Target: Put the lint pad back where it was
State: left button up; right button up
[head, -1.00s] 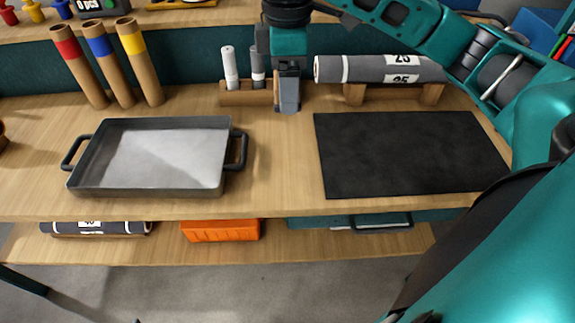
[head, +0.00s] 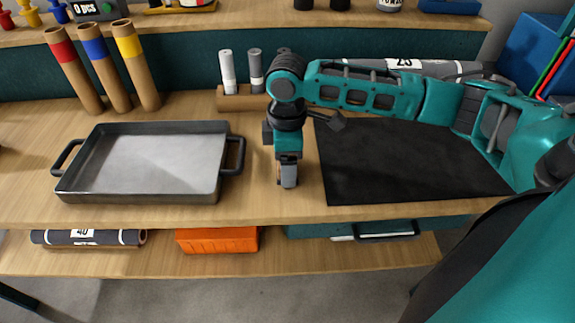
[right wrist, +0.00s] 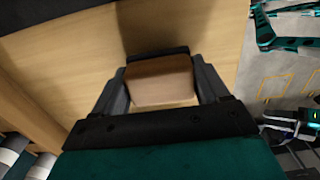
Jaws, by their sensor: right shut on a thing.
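The lint pad shows in the right wrist view as a small brown block (right wrist: 160,80) with a dark strip along its far side. My right gripper (right wrist: 160,90) is shut on it, one finger on each side. In the head view my right gripper (head: 288,182) points down over the bare wood between the grey tray and the black mat. The pad itself is mostly hidden there by the fingers, and I cannot tell whether it touches the bench. My left gripper is in neither view.
The grey tray (head: 62,190) stands left of the gripper, the black mat (head: 400,175) right. Behind are a wooden holder (head: 232,103) with upright sticks and a grey roll (head: 405,65) partly hidden by my arm. The bench's front edge is close; a lower shelf holds an orange box (head: 217,239).

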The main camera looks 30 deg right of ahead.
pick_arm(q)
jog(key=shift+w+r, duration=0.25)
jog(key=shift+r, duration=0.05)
pick_arm(e)
jog(key=shift+f, duration=0.4)
jog(key=o, duration=1.1)
jog(key=shift+f, duration=0.15)
pick_arm(q)
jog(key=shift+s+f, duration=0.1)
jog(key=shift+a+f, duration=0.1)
jog(key=p, duration=0.1)
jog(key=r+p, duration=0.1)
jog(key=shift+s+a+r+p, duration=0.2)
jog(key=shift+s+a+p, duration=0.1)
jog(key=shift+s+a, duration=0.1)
pick_arm(e)
notch_tip(320, 180, up, 12)
jog(key=shift+r, duration=0.2)
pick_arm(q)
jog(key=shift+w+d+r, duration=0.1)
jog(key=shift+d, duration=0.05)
